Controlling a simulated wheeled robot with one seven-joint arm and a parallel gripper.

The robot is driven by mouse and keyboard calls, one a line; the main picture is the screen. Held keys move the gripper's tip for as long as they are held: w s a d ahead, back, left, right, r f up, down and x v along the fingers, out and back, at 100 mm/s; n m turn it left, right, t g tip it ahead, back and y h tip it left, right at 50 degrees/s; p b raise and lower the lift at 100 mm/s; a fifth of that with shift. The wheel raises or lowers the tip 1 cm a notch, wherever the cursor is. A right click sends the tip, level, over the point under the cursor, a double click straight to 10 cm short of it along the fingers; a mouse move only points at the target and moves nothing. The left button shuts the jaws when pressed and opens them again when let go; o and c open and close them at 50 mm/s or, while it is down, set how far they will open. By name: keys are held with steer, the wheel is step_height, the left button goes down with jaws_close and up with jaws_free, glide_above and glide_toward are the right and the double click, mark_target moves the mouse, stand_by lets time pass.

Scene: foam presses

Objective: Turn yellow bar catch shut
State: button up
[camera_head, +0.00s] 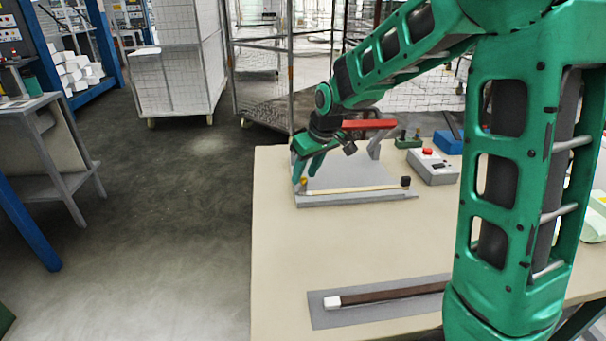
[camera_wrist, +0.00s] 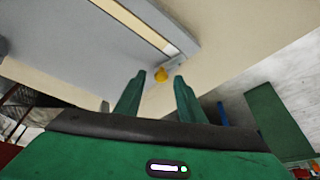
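The yellow catch (camera_head: 303,181) is a small yellow knob at the left end of a pale strip (camera_head: 355,189) on a grey fixture (camera_head: 345,201) on the bench. In the wrist view the yellow catch (camera_wrist: 161,75) shows between and just beyond my fingertips. My gripper (camera_head: 306,174) points down at that end of the fixture. In the wrist view my gripper (camera_wrist: 160,77) has its two green fingers apart, with a gap on both sides of the catch. Contact is not visible. A dark knob (camera_head: 405,182) stands at the strip's right end.
A red bar (camera_head: 368,124) on grey supports rises behind the strip, close to my wrist. A grey control box (camera_head: 432,167) with a red button stands to the right. A dark brown strip (camera_head: 390,294) lies on a grey plate in front. The bench between is clear.

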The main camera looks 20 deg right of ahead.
steer(key=v, duration=1)
steer(key=shift+r, duration=0.35)
steer(key=shift+s+d, duration=0.1)
